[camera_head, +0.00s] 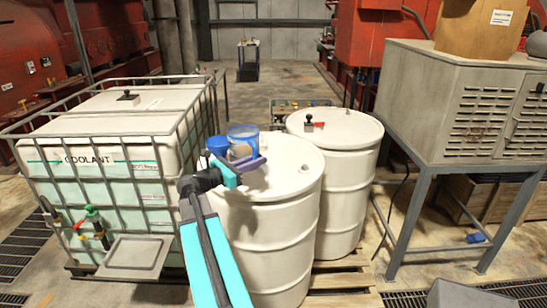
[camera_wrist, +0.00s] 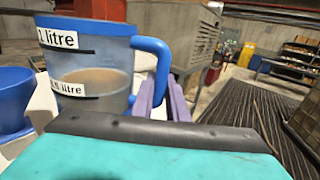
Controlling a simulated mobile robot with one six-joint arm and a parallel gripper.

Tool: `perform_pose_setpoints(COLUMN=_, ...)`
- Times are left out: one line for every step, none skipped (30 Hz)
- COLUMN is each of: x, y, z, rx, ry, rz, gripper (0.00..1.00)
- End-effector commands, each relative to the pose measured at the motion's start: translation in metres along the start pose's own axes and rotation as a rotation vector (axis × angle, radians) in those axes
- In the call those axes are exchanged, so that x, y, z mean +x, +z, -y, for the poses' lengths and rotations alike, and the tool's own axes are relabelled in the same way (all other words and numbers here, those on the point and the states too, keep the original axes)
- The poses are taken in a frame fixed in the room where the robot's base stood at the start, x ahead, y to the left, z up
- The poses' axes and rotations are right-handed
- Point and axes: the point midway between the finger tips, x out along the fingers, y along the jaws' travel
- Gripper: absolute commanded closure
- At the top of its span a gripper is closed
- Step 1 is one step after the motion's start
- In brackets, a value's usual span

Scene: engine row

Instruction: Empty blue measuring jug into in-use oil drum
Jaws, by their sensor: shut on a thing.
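The blue measuring jug (camera_head: 242,134) is clear with a blue rim and handle. It is upright above the front white drum (camera_head: 265,215). In the wrist view the jug (camera_wrist: 90,62) has litre marks, and brownish liquid stands near its lower mark. My gripper (camera_head: 247,163) is shut on the jug's handle; its purple fingers (camera_wrist: 163,95) show beside the handle. A blue cup-shaped thing, perhaps a funnel (camera_head: 217,145), is left of the jug at the front drum's top. A second white drum (camera_head: 340,190) stands behind right. I cannot read which drum is in use.
A caged white coolant tank (camera_head: 75,130) stands close on the left. A grey louvred cabinet on a metal stand (camera_head: 470,110) is on the right. The second drum has a dark-knobbed fitting (camera_head: 309,121) on its lid. The aisle floor behind (camera_head: 285,75) is mostly clear.

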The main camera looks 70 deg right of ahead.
Motion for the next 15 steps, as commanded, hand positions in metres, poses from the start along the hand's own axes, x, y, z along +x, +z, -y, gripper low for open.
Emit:
perform_pose_setpoints(x=-0.011, y=-0.004, z=-0.006, rx=0.001, ry=0.018, rz=0.003, gripper=1.0)
perform_pose_setpoints(x=-0.016, y=-0.005, z=-0.009, rx=0.002, ry=0.028, rz=0.003, gripper=1.0)
perform_pose_setpoints(x=-0.024, y=-0.008, z=-0.013, rx=0.002, ry=0.04, rz=0.003, gripper=1.0)
perform_pose_setpoints(x=-0.029, y=-0.01, z=-0.016, rx=0.002, ry=0.049, rz=0.003, gripper=1.0)
perform_pose_setpoints(x=-0.035, y=-0.012, z=-0.019, rx=0.003, ry=0.059, rz=0.003, gripper=1.0)
perform_pose_setpoints(x=-0.043, y=-0.015, z=-0.022, rx=0.003, ry=0.071, rz=0.003, gripper=1.0)
perform_pose_setpoints(x=-0.048, y=-0.017, z=-0.025, rx=0.003, ry=0.08, rz=0.003, gripper=1.0)
perform_pose_setpoints(x=-0.053, y=-0.019, z=-0.028, rx=0.003, ry=0.089, rz=0.003, gripper=1.0)
perform_pose_setpoints(x=-0.061, y=-0.021, z=-0.032, rx=0.003, ry=0.102, rz=0.003, gripper=1.0)
perform_pose_setpoints(x=-0.067, y=-0.024, z=-0.034, rx=0.002, ry=0.111, rz=0.003, gripper=1.0)
perform_pose_setpoints(x=-0.072, y=-0.025, z=-0.036, rx=0.002, ry=0.12, rz=0.003, gripper=1.0)
perform_pose_setpoints(x=-0.08, y=-0.028, z=-0.04, rx=0.002, ry=0.133, rz=0.003, gripper=1.0)
perform_pose_setpoints(x=-0.086, y=-0.03, z=-0.042, rx=0.002, ry=0.142, rz=0.003, gripper=1.0)
perform_pose_setpoints(x=-0.091, y=-0.032, z=-0.044, rx=0.002, ry=0.151, rz=0.003, gripper=1.0)
perform_pose_setpoints(x=-0.1, y=-0.035, z=-0.048, rx=0.002, ry=0.164, rz=0.003, gripper=1.0)
